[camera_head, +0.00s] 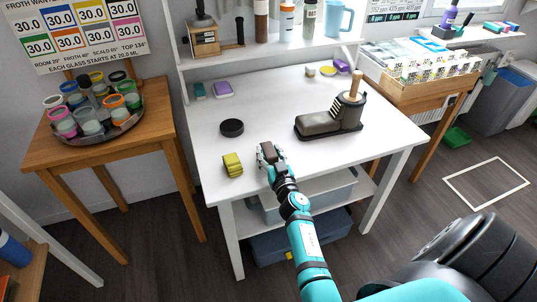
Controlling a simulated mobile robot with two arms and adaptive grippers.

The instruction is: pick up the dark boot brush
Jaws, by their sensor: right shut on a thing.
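My right gripper (271,164) is at the front part of the white table, shut on a small dark brownish piece, the boot brush (267,151). The fingers hide much of the brush, and I cannot tell whether it touches the tabletop. A dark boot (319,124) lies on a black stand to the right, with a wooden-handled piece upright at its end. My left gripper is not in view.
A yellow sponge (232,165) lies just left of my right gripper, and a black round tin (232,127) lies behind it. The white table (215,150) has free room at its middle. A shelf (270,52) with bottles stands along the back.

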